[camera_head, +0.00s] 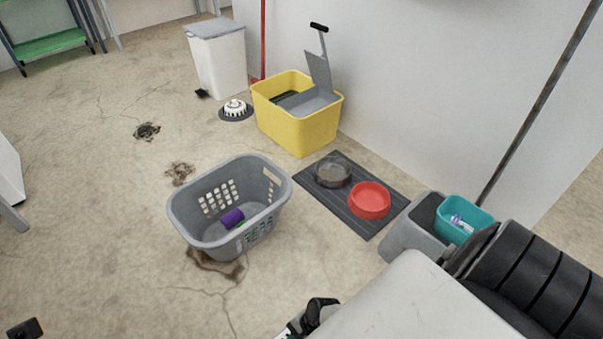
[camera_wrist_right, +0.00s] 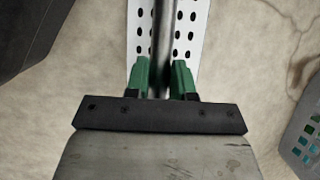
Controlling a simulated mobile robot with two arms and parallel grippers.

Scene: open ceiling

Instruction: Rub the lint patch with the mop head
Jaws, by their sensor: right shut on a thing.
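My right gripper (camera_wrist_right: 160,80) has its green fingers shut on a metal mop handle (camera_wrist_right: 161,25) in the right wrist view. A white perforated plate (camera_wrist_right: 139,35), seemingly the mop head, lies behind the handle; its underside is hidden. A dark fibrous patch (camera_wrist_right: 303,72) is on the floor to its right, apart from the plate. In the head view, fuzzy patches show at the left (camera_head: 147,131) and behind the basket (camera_head: 179,173); a brown patch (camera_head: 218,266) is partly under the basket. I cannot tell which is the lint patch. A small black part (camera_head: 25,328) may be my left gripper.
A grey laundry basket (camera_head: 183,226) with a purple item stands mid-floor. A yellow bucket (camera_head: 305,132), a white bin (camera_head: 220,67), and a dark mat (camera_head: 357,222) with two bowls line the wall. A grey bucket (camera_head: 411,234) stands by my right arm. The left floor is mostly clear.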

